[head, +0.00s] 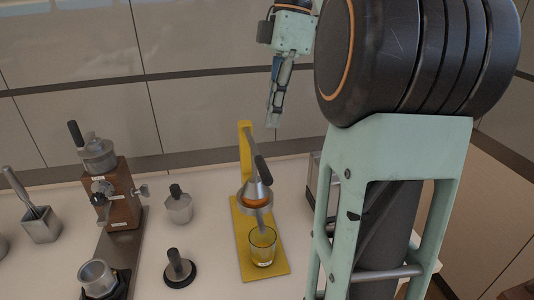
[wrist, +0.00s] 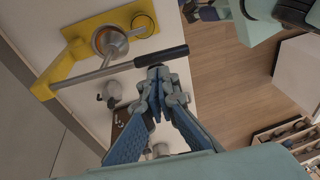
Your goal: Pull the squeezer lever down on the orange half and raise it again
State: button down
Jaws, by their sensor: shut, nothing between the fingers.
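The yellow squeezer (head: 247,150) stands upright on its flat base on the counter, and its frame also shows in the wrist view (wrist: 62,68). Its lever has a black grip (head: 263,170), which crosses the wrist view (wrist: 162,57) at the end of a metal rod. A metal press cone (head: 258,190) sits over the orange half (head: 257,203); I cannot tell whether they touch. A glass (head: 263,247) stands below on the base. My gripper (head: 273,121) is shut and empty, pointing down above the squeezer. In the wrist view its fingertips (wrist: 156,71) appear close to the grip; contact is unclear.
A brown coffee grinder (head: 118,203), a moka pot (head: 179,207) and a tamper (head: 179,268) stand left of the squeezer. A metal knock box (head: 40,225) is farther left. A boxy appliance, partly hidden by my arm, is right of it. The panelled wall rises behind.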

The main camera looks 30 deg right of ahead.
aim_at(267, 166)
jog(key=x, duration=0.7)
jog(key=shift+a+f, duration=0.1)
jog(key=shift+f, duration=0.15)
jog(key=shift+f+b, duration=0.75)
jog(key=shift+b, duration=0.4)
jog(key=shift+s+a+f+t+b, duration=0.1)
jog(key=shift+s+f+t+b, duration=0.25)
jog(key=shift+f+t+b, duration=0.65)
jog(key=shift+r+g, duration=0.3)
jog(key=shift+g, duration=0.1)
jog(key=shift+r, duration=0.1)
